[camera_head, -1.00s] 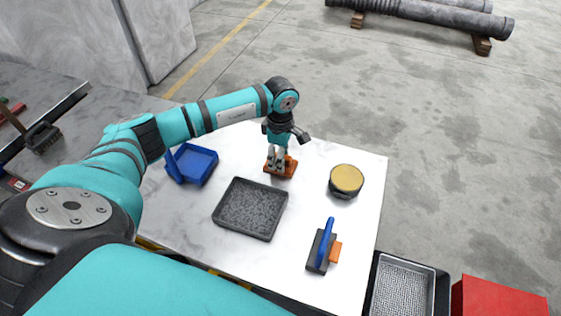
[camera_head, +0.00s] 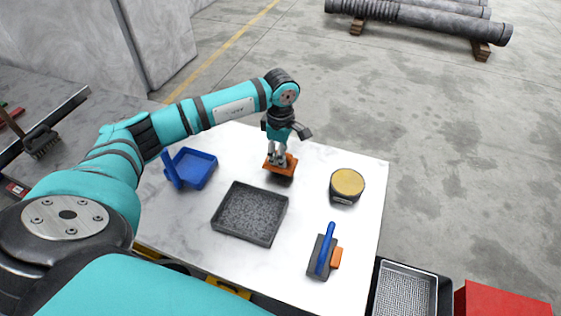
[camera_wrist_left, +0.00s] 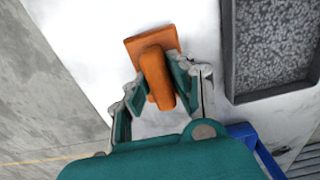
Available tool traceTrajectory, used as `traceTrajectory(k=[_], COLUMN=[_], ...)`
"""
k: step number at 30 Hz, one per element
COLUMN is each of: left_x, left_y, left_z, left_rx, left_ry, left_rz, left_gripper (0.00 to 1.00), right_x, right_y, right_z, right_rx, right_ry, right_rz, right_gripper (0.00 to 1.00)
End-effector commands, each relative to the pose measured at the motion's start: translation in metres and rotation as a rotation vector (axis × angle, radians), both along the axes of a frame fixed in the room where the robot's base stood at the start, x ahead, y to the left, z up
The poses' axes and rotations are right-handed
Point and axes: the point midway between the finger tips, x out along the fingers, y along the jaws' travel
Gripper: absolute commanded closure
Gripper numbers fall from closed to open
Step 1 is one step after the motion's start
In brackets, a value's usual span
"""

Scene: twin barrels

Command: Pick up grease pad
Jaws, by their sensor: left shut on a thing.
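An orange pad with an upright orange handle (camera_head: 289,165), which I take for the grease pad, is at the far side of the white table. My left gripper (camera_head: 278,157) points down and is shut on its handle. The pad is just above the table, with a dark shadow under it. In the left wrist view the gripper (camera_wrist_left: 160,82) has a finger on each side of the orange handle, and the flat orange plate (camera_wrist_left: 135,46) shows beyond it. The pad's underside is mostly hidden. My right gripper is not in view.
A dark speckled tray (camera_head: 237,237) lies near the table's middle. A blue open box (camera_head: 195,168) is to its left. A round tin with a yellow top (camera_head: 347,183) and a blue-handled tool (camera_head: 323,255) are to the right. Bare white table lies between them.

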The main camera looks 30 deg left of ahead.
Motion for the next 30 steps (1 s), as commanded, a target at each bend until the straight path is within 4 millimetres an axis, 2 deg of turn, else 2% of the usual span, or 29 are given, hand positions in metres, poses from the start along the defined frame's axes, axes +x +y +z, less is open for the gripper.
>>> traceTrajectory(k=[2, 15, 21, 25, 30], left_x=[-0.002, -0.099, -0.133, -0.145, -0.152], left_y=[-0.001, -0.032, -0.044, -0.049, -0.051], left_z=[0.008, 0.015, 0.020, 0.022, 0.024], left_rx=[0.001, 0.001, 0.001, 0.000, 0.000], left_ry=[-0.003, -0.001, 0.000, 0.000, 0.000], left_rz=[-0.003, -0.004, -0.003, -0.002, 0.000], left_gripper=[1.00, 1.00, 1.00, 1.00, 1.00], right_x=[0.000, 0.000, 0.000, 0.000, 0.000], right_y=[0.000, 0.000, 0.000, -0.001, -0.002], right_z=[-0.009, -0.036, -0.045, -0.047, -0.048], right_rx=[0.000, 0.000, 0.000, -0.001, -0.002], right_ry=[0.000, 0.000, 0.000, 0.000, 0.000], right_rz=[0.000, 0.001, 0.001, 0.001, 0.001], right_gripper=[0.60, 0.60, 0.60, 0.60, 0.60])
